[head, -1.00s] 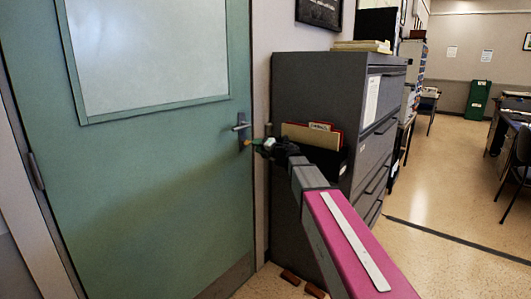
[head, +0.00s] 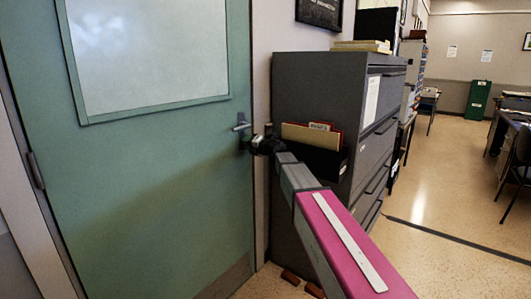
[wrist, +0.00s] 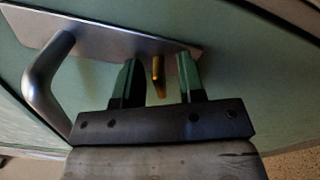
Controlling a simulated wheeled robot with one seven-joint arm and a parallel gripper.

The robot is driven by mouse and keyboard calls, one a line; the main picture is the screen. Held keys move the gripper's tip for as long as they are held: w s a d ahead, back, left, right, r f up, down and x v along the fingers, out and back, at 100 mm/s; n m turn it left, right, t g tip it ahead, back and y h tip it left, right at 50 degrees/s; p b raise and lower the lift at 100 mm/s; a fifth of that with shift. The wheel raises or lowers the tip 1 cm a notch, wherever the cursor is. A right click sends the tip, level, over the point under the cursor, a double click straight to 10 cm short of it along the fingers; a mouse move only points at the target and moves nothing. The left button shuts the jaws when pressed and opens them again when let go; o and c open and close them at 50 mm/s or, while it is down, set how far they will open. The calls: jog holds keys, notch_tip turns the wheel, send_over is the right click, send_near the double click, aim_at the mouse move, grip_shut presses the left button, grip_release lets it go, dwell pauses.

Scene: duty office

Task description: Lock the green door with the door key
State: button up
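The green door (head: 150,190) stands on the left in the head view and looks shut. Its metal handle (head: 241,126) sits at the right edge; in the wrist view the handle (wrist: 45,85) and its plate (wrist: 100,35) show at the upper left. The brass door key (wrist: 158,75) sticks out from the plate. My gripper (wrist: 157,72) is close to the plate with its two green fingers on either side of the key, a gap showing on both sides. In the head view my gripper (head: 258,146) is beside the handle and hides the key.
A grey filing cabinet (head: 310,80) with a file holder (head: 325,160) on its side stands just right of my gripper. Small brown blocks (head: 290,277) lie on the floor at its foot. Open floor (head: 420,210) lies to the right.

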grip_shut()
jog(key=m, duration=0.6)
jog(key=shift+o, duration=0.3)
grip_release()
jog(key=shift+d, duration=0.1)
jog(key=v, duration=0.9)
jog(key=shift+s, duration=0.1)
